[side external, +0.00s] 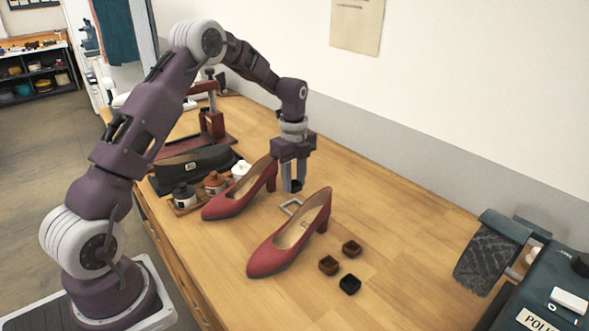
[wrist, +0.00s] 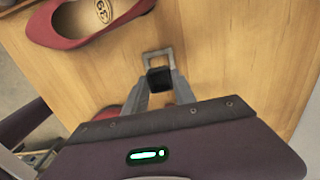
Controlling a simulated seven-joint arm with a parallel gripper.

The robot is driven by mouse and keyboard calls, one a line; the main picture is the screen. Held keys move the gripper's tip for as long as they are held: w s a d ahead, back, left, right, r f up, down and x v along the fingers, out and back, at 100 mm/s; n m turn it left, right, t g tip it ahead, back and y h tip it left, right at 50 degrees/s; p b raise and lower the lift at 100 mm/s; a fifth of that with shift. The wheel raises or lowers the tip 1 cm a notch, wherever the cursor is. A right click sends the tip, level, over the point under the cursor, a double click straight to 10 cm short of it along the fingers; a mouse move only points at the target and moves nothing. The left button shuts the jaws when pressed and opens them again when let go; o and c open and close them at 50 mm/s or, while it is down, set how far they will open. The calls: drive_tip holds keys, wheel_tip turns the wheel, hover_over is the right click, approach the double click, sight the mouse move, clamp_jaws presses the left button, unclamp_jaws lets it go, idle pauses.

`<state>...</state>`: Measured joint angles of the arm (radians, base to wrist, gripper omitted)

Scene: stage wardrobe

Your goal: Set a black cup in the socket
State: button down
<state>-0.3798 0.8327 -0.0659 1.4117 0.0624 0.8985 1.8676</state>
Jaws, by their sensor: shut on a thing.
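My gripper (side external: 294,188) points down over the table between two red shoes and is shut on a small black cup (side external: 297,185). In the wrist view the cup (wrist: 160,79) sits between my fingertips (wrist: 160,84). The socket (side external: 290,206), a light grey square frame, lies on the table just below and in front of the cup. In the wrist view the socket (wrist: 157,56) shows just beyond the cup, which overlaps its near edge. A second black cup (side external: 349,285) stands on the table beside two brown cups (side external: 328,265) (side external: 351,249).
One red shoe (side external: 241,196) stands left of the socket and the other (side external: 290,243) in front of it. A tray of small jars (side external: 215,182) and a dark pouch (side external: 195,163) lie further left. A dark green case (side external: 545,295) stands at right. The table's right middle is clear.

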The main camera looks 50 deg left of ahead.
sight(294, 209)
drive_tip(key=shift+f, duration=2.7)
drive_tip(key=shift+f, duration=0.4)
drive_tip(key=c, duration=0.9)
unclamp_jaws()
drive_tip(key=shift+c, duration=0.2)
drive_tip(key=shift+r, duration=3.5)
